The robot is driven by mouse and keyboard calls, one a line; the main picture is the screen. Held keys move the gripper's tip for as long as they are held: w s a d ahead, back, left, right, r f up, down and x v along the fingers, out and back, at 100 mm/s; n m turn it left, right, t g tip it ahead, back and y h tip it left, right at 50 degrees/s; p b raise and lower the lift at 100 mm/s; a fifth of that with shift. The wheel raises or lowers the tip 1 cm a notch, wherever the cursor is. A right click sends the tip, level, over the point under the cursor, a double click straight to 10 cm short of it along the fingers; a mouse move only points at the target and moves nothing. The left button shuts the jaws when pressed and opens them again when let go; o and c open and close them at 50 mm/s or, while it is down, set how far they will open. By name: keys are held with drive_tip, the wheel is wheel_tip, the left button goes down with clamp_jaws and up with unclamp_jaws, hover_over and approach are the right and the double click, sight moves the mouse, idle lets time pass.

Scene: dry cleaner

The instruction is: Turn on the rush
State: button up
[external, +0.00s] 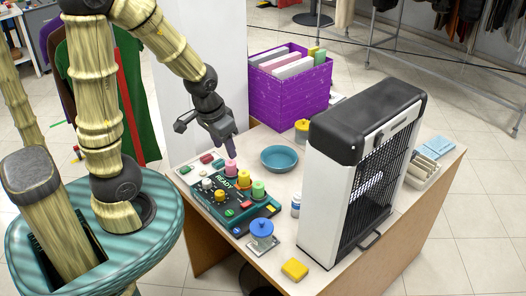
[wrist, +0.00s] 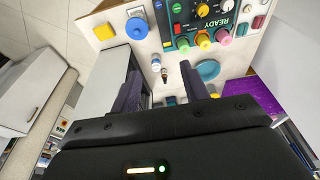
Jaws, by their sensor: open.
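A dark green control panel (external: 212,202) marked READY lies on the table, and it also shows at the top of the wrist view (wrist: 212,22). It carries pink (external: 230,166), yellow (external: 244,179) and green (external: 258,188) round knobs, a smaller yellow knob (external: 220,195), a white knob (wrist: 202,10), and small red and green buttons. I cannot read a label saying rush, so I cannot tell which control it is. My gripper (external: 231,148) is open and empty, pointing down above the panel's back edge near the pink knob. Its two fingers (wrist: 160,88) stand apart in the wrist view.
A teal bowl (external: 280,158) sits right of the panel. A blue-topped knob (external: 262,229) on a plate, a white bottle (external: 296,205) and a yellow block (external: 295,269) are in front. A tall black-and-white machine (external: 352,185) and a purple box (external: 290,90) stand on the table.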

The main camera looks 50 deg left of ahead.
drive_tip(key=shift+w+f+n, duration=0.15)
drive_tip(key=shift+f+n, duration=0.05)
drive_tip(key=shift+n, duration=0.2)
drive_tip(key=c, duration=0.7)
drive_tip(key=shift+w+a+f+n+b, duration=0.15)
drive_tip(key=shift+f+n+b, duration=0.2)
drive_tip(key=shift+n, duration=0.15)
clamp_jaws()
drive_tip(key=w+a+f+n+g+b, duration=0.2)
drive_tip(key=w+f+n+b, duration=0.3)
drive_tip(key=n, duration=1.2)
drive_tip(key=w+a+f+n+g+b, duration=0.2)
drive_tip(key=w+f+n, duration=0.4)
drive_tip(key=n, duration=1.1)
drive_tip(key=shift+a+f+b, duration=0.75)
drive_tip(key=shift+f+b, duration=0.6)
drive_tip(key=shift+f, duration=1.05)
